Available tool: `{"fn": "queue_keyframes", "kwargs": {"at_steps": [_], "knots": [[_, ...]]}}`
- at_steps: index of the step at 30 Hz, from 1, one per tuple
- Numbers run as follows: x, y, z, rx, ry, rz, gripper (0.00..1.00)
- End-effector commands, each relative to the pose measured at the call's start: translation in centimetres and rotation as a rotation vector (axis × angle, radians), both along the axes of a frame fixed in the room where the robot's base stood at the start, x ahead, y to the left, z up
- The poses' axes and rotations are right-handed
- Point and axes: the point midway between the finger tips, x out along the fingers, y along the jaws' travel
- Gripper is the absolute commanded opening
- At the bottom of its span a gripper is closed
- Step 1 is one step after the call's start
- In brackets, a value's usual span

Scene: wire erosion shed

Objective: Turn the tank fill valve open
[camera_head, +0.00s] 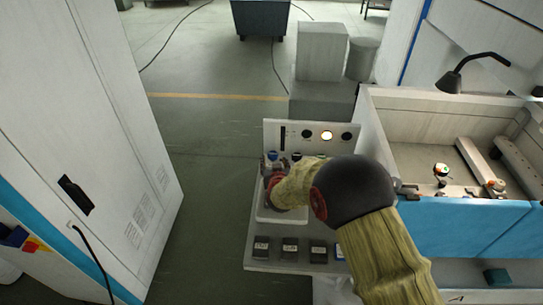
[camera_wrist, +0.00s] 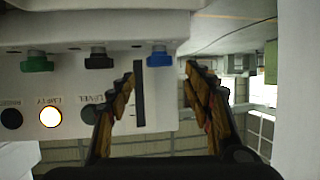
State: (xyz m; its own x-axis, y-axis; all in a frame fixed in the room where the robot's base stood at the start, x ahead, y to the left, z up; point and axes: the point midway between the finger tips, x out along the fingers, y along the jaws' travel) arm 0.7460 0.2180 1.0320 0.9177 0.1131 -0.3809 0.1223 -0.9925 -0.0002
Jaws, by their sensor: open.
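A blue valve knob (camera_wrist: 159,56) hangs in the upside-down wrist view, just beyond and between my fingertips. A black knob (camera_wrist: 98,58) and a green knob (camera_wrist: 38,62) are in line to its left. I cannot tell from a label which is the tank fill valve. My gripper (camera_wrist: 160,75) is open, its fingers spread on both sides of the blue knob with nothing held. In the head view the blue knob (camera_head: 272,155) shows just past my gripper (camera_head: 271,166), at the left of the row. My arm partly hides the row.
Behind the knobs stands a white panel (camera_head: 265,130) with a dark slot, dark round indicators and a lit lamp (camera_head: 326,135). Several black labelled blocks (camera_head: 290,248) line the bench's front. A white cabinet (camera_head: 85,130) stands left; an open machine tank (camera_head: 420,135) is right.

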Motion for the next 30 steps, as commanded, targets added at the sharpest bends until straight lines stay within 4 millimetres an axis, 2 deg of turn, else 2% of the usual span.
{"fn": "queue_keyframes", "kwargs": {"at_steps": [6, 12, 24, 30], "knots": [[3.0, 0.3, -1.4, -0.001, 0.001, 0.000, 0.51], [4.8, 0.6, -2.1, -0.001, 0.002, 0.001, 0.51], [5.5, 0.7, -2.2, -0.001, 0.001, 0.001, 0.51], [5.5, 0.7, -2.2, 0.000, 0.001, 0.001, 0.40]]}}
